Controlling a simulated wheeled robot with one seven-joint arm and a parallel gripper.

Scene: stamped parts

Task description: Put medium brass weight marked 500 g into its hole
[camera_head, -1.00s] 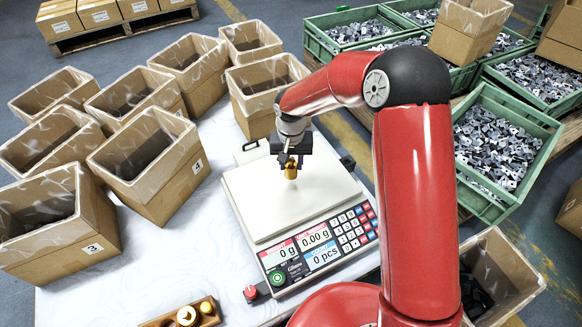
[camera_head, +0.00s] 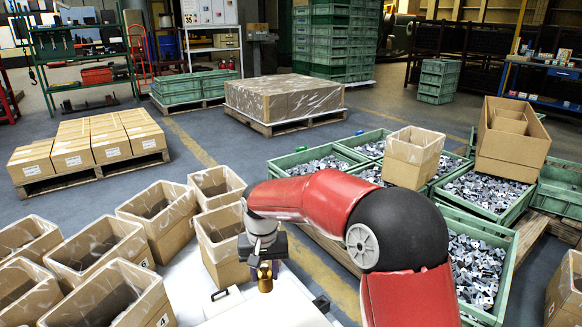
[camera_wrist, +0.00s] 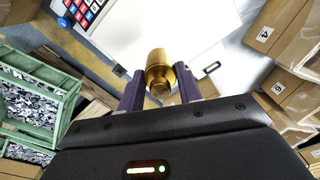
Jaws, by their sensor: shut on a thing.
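The brass weight (camera_wrist: 158,73) is held between the two dark fingers of my gripper (camera_wrist: 160,88) in the wrist view. In the head view the weight (camera_head: 265,279) hangs below my gripper (camera_head: 264,268), above the scale (camera_head: 268,310), and does not touch it. The marking on the weight cannot be read. The wooden block with the holes is out of both current views.
Open lined cartons (camera_head: 160,222) stand to the left of the scale, one (camera_head: 222,245) close to my gripper. Green crates (camera_head: 470,262) of stamped parts stand at the right. A pallet of closed boxes (camera_head: 88,150) is further back.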

